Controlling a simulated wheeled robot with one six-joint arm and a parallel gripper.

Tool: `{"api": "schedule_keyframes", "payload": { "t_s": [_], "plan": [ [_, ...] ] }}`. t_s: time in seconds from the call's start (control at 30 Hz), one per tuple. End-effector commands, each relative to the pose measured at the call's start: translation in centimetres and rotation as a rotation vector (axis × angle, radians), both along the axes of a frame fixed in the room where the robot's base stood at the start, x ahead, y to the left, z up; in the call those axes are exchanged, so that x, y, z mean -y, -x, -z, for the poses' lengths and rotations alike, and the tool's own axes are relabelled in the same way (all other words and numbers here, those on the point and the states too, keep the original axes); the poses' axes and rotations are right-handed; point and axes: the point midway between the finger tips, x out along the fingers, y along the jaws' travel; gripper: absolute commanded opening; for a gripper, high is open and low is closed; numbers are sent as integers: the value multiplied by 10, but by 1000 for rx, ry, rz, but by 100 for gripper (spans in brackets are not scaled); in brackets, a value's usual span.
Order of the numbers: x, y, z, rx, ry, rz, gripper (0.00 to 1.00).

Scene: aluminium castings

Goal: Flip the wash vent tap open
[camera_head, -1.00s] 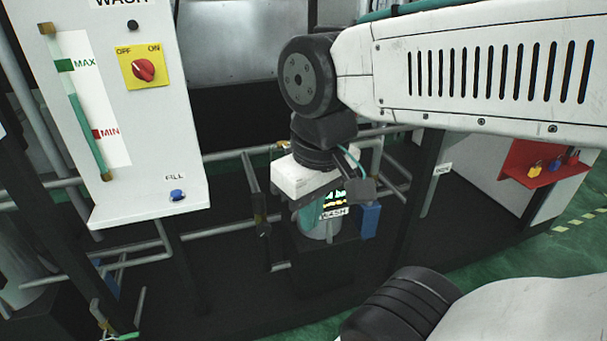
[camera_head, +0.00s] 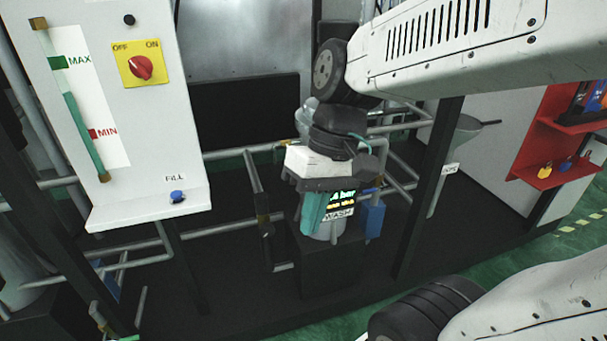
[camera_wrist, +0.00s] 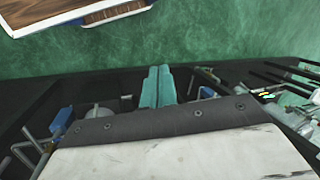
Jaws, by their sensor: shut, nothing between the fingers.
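My gripper (camera_head: 313,213) hangs down in front of the WASH unit, with its teal fingers together and nothing between them. The WASH unit (camera_head: 340,214) is a grey cylinder with a lit display and a label, partly hidden by my gripper. The shut fingertips (camera_wrist: 157,78) also show in the wrist view, over the dark skid. A small yellow-brass fitting (camera_head: 285,143) sits on the pipe behind my wrist, partly covered. I cannot tell whether it is the wash vent tap, nor make out the tap's lever position.
The white WASH panel (camera_head: 140,120) stands at left with a red switch (camera_head: 140,67) and blue FILL button (camera_head: 177,196). Grey pipes (camera_head: 220,228) and dark posts surround the unit. A blue box (camera_head: 372,220) is at its right. A red lock shelf (camera_head: 570,172) is far right.

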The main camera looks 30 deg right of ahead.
Motion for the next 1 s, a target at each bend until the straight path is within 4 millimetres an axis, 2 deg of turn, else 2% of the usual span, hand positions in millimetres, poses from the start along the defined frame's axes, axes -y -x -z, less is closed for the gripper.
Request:
{"api": "schedule_keyframes", "payload": {
  "t_s": [0.13,0.23,0.37,0.47,0.57,0.7,0.8,0.9,1.0],
  "plan": [
    [-16,-43,13,-80,-292,50,0],
    [-18,-79,19,-77,-488,108,0],
    [-6,-131,31,-15,-725,217,0],
    [16,-172,46,72,-883,328,0],
    [51,-212,67,192,-1008,462,0],
    [115,-255,109,396,-1115,678,0],
    [164,-273,144,545,-1133,831,0],
    [206,-279,177,669,-1114,962,0],
    [236,-280,203,756,-1083,1056,0]
  ]
}}
